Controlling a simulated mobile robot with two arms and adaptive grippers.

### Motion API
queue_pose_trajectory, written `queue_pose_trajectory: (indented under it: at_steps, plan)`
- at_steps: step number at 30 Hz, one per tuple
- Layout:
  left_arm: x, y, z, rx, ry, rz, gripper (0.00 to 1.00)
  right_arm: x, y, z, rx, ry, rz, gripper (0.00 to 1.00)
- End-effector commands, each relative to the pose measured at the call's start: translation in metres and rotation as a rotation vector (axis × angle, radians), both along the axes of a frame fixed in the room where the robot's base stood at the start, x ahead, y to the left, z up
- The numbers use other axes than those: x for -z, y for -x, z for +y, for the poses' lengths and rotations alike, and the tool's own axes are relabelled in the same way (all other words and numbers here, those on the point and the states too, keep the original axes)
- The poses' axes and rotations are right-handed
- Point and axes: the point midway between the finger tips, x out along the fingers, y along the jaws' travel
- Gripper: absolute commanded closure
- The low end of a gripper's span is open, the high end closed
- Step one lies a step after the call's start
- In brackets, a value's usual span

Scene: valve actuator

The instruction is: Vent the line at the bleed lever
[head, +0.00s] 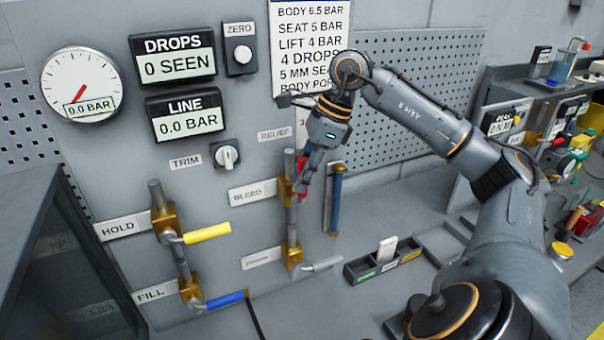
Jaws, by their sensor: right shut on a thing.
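The red bleed lever (302,172) is on a brass valve beside the BLEED label (251,193) on the grey panel. My right gripper (303,182) reaches down from above and is shut on this lever, hiding much of it. The lever looks steep, close to upright. The line display (188,123) reads 0.0 BAR. The round gauge (82,87) also reads 0.0 BAR. My left gripper is not in view.
The yellow HOLD lever (207,233) and blue FILL lever (222,300) stick out rightward at left. A grey lever (320,265) is below the bleed valve. A blue upright rod (336,203) stands close right of my gripper. A small tray (384,262) lies on the bench.

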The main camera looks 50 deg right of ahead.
Motion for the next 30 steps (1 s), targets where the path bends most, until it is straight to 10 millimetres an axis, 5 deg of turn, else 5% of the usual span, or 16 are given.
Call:
queue_pose_trajectory:
  at_steps: [4,16,30]
  plan:
    - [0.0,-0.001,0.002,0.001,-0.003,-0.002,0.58,0.002,0.0,0.001,-0.002,-0.001,0.004,0.57]
    - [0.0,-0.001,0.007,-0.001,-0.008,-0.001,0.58,-0.005,0.001,-0.002,0.0,-0.001,-0.001,0.57]
    - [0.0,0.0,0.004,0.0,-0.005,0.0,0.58,-0.071,0.017,-0.023,-0.001,-0.003,-0.004,0.57]
